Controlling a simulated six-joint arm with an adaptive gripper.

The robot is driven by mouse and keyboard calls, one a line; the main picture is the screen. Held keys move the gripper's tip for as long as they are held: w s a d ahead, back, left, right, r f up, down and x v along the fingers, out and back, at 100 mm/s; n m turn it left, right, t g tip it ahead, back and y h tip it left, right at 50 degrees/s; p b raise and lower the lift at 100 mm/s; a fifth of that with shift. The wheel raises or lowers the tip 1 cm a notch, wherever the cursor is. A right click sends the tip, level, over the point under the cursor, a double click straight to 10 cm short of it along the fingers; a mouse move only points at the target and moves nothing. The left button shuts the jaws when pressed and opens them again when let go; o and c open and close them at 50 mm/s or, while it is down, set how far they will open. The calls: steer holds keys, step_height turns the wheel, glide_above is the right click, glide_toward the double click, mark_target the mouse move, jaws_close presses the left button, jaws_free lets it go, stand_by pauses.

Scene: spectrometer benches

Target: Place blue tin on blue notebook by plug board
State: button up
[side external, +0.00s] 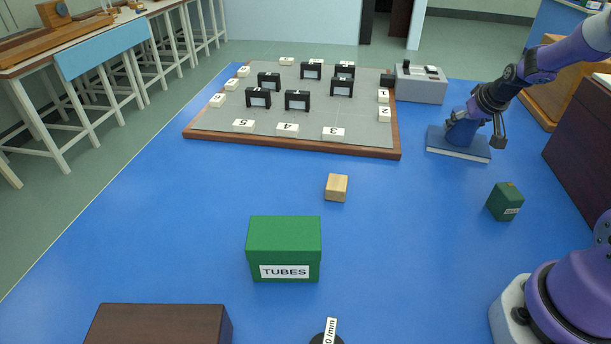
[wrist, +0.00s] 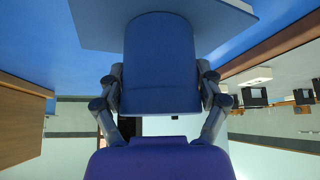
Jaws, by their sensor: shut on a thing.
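The blue tin (side external: 462,132) is upright over the blue notebook (side external: 458,151), its base at the notebook's cover; I cannot tell if a thin gap is left. My gripper (side external: 482,118) is shut on the tin, with a finger on either side. In the wrist view the tin (wrist: 160,65) fills the middle between my fingers (wrist: 160,98), and the notebook (wrist: 97,22) shows beyond it. The grey plug board (side external: 215,122), with a wooden rim, black plugs and numbered white labels, lies left of the notebook.
A grey box (side external: 420,88) with knobs stands behind the notebook. A small green box (side external: 505,202), a wooden block (side external: 336,188), a green TUBES box (side external: 284,248) and a dark brown box (side external: 158,325) stand nearer the camera. Blue bench top is clear between them.

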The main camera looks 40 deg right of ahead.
steer(key=o, duration=1.1)
steer(key=shift+f, duration=0.1)
steer(key=shift+s+r, duration=0.1)
steer(key=shift+r, duration=0.35)
steer(key=a+v, duration=0.1)
steer(key=v, duration=1.1)
steer(key=a+r+n+y, duration=0.1)
steer(key=a+r+n, duration=0.2)
steer(key=a, duration=1)
steer(key=s+a+n+y, duration=0.2)
steer(key=s+a, duration=0.6)
steer(key=a, duration=0.4)
steer(key=shift+s+a+n, duration=0.4)
steer(key=shift+n, duration=0.1)
steer(key=shift+f, duration=0.1)
